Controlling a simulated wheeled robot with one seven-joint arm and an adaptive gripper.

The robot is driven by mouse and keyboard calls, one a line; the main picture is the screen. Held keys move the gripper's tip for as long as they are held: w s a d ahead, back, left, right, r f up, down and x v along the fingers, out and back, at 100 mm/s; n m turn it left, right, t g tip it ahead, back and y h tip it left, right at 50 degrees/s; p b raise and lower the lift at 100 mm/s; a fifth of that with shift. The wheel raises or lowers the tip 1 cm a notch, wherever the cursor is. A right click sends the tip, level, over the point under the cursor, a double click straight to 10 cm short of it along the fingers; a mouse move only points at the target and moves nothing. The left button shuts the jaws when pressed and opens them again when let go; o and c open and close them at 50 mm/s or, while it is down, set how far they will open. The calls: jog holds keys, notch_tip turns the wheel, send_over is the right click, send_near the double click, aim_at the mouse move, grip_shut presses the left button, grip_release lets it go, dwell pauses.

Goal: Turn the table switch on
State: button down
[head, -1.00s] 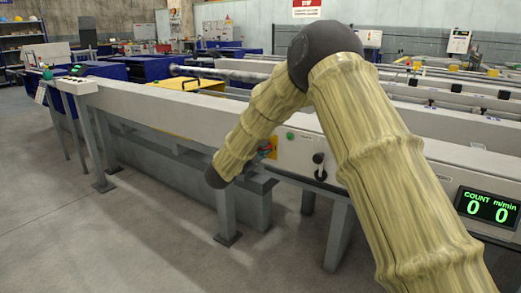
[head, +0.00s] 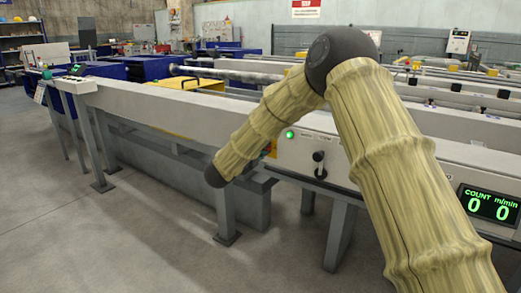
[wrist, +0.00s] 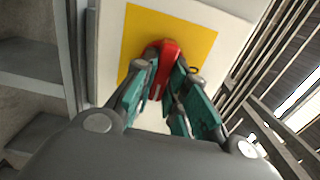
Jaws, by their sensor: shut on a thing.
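The table switch is a red handle (wrist: 165,52) on a yellow plate (wrist: 200,40), seen in the wrist view. My gripper (wrist: 166,76) has its teal fingers on both sides of the red handle and is shut on it. The handle lies slightly tilted in that view, and its lower part is partly covered by the fingers.
A black lever (head: 319,163) sits on the panel right of the lamp. A counter display (head: 488,204) reads 0 and 0. The long runout table (head: 170,105) runs to the back left. The floor in front is clear.

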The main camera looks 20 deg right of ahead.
jog(key=shift+s+d+f, duration=0.1)
jog(key=shift+d+f, duration=0.05)
jog(key=c, duration=1.4)
grip_release()
jog(key=shift+d, duration=0.1)
jog(key=shift+c, duration=0.2)
jog(key=shift+a, duration=0.2)
jog(key=v, duration=1.2)
